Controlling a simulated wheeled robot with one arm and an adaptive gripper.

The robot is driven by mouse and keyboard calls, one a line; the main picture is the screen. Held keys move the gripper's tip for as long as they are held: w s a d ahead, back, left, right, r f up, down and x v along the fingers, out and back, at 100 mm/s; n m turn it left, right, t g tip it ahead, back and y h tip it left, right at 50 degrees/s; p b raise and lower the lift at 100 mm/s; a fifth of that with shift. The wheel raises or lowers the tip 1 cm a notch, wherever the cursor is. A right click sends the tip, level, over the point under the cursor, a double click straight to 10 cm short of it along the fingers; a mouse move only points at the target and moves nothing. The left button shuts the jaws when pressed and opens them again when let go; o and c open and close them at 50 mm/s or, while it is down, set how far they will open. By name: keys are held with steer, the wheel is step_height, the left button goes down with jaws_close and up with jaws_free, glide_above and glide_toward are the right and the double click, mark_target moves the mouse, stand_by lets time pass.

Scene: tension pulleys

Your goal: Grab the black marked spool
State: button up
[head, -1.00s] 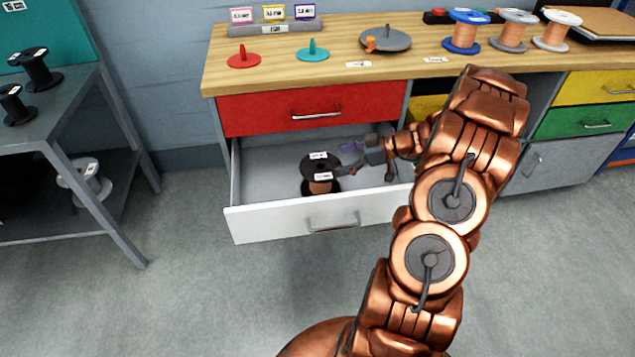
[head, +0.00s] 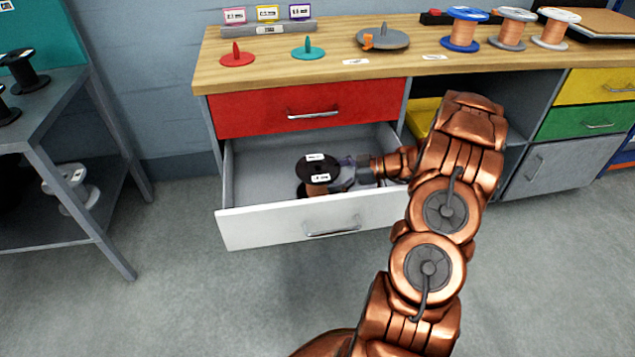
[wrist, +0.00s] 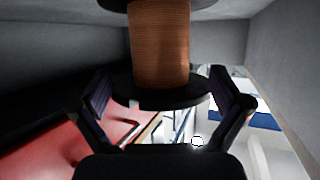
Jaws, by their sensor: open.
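The black spool (head: 318,160) with copper wire and white labels on its top flange stands in the open white drawer (head: 290,222). My gripper (head: 348,170) is inside the drawer, low at the spool's right side. In the wrist view the spool's copper winding (wrist: 160,45) is straight ahead, with a black flange (wrist: 160,92) below it in the picture. The two fingers of my gripper (wrist: 165,100) are open, one on each side of that flange. Whether they touch it I cannot tell.
The red drawer (head: 270,110) above is shut, and the worktop (head: 340,80) overhangs. The drawer's walls are close around my gripper. Blue (head: 466,30) and grey spools stand on the worktop. A grey rack (head: 60,150) with more spools stands at left.

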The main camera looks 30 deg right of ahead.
steer(key=shift+x, duration=1.7)
steer(key=c, duration=1.8)
